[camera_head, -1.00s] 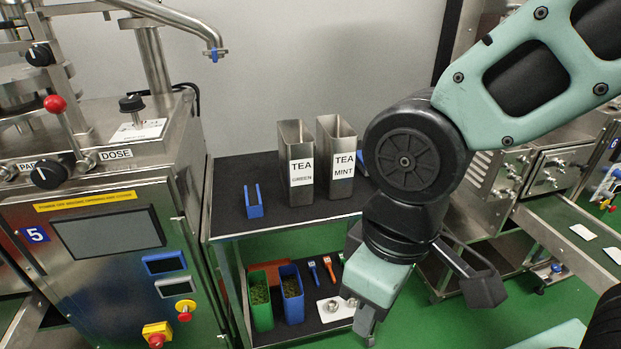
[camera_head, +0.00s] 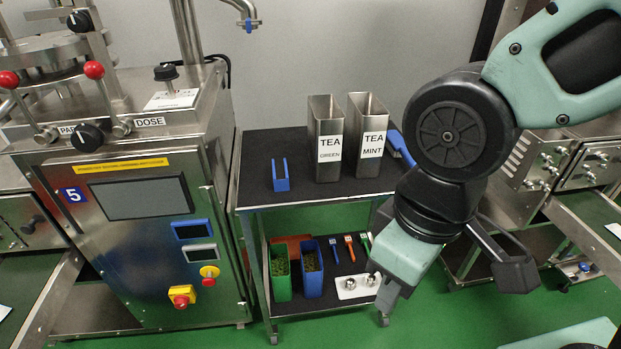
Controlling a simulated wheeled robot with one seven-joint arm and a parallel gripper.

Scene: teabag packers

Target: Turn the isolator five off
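Machine 5 (camera_head: 110,245) stands at the left, with a blue "5" label (camera_head: 73,195). Low on its front is a red knob on a yellow box (camera_head: 182,296), which looks like the isolator. Its exact handle angle is too small to tell. Just above and right of it is a red button on a round yellow plate (camera_head: 209,275). My gripper (camera_head: 388,300) points down at the right, in front of the cart, well away from the machine and touching nothing visible. Its fingers are seen edge-on, so their opening is unclear.
A two-shelf cart (camera_head: 300,203) stands right of the machine, holding a TEA GREEN tin (camera_head: 326,140), a TEA MINT tin (camera_head: 367,135), a blue holder (camera_head: 281,175) and green and blue bins below. Green floor (camera_head: 240,338) is open in front. Another machine (camera_head: 545,165) stands at the right.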

